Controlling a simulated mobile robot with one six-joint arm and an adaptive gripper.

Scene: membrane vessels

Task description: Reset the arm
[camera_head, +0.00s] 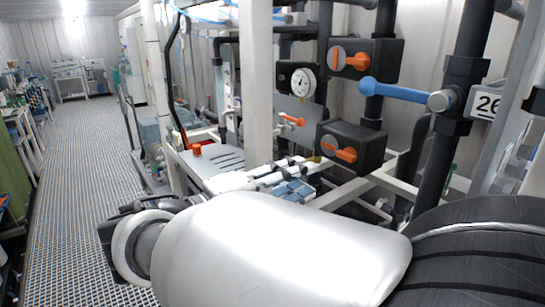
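My arm (285,250) fills the lower part of the head view. Its large white link runs from the lower right to a dark joint with a pale ring at the left. I cannot make out my gripper or its fingers anywhere in this view. Whether it holds anything is not shown.
The grated aisle floor (85,150) at the left is clear.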

